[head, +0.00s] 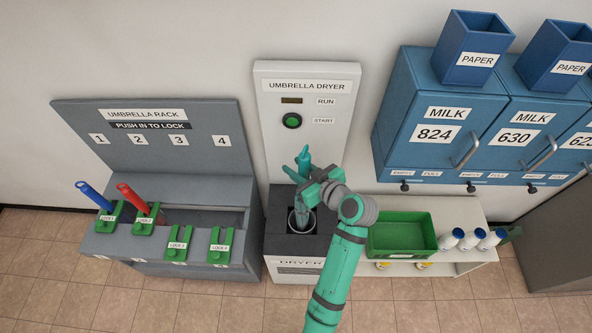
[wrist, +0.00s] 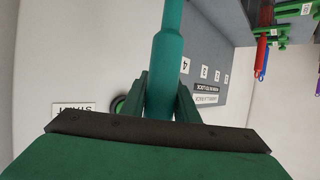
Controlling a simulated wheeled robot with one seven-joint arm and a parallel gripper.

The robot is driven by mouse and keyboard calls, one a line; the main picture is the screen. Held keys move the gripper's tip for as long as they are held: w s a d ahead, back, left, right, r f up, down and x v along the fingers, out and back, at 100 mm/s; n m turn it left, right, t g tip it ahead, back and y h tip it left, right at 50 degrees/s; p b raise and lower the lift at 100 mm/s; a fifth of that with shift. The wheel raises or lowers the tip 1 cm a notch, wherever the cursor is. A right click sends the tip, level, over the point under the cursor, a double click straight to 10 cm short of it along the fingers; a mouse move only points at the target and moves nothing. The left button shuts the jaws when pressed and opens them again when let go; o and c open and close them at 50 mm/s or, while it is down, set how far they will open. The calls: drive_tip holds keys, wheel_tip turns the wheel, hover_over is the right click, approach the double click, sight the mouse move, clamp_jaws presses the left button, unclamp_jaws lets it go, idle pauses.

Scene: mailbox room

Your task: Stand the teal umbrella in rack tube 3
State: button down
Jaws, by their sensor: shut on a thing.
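My gripper (head: 306,172) is shut on the teal umbrella (head: 304,157), gripping it by its thick handle. The handle also fills the middle of the wrist view (wrist: 165,75) between my two fingers (wrist: 163,105). The umbrella is upright at the dryer well (head: 292,222). The umbrella rack (head: 168,190) stands at left, with numbers 1 to 4. Tube 3, at the green LOCK 3 piece (head: 178,244), shows no umbrella.
A blue umbrella (head: 93,196) stands at LOCK 1 and a red one (head: 132,197) at LOCK 2. LOCK 4 (head: 220,246) shows none. The dryer panel (head: 301,105) rises behind my gripper. A green tray (head: 402,238), white bottles (head: 468,241) and blue mailboxes (head: 440,115) are at right.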

drive_tip(key=shift+r, duration=0.1)
wheel_tip(320, 180, up, 11)
idle(1.0)
wheel_tip(320, 180, up, 7)
idle(0.7)
drive_tip(key=shift+f, duration=0.2)
idle(0.8)
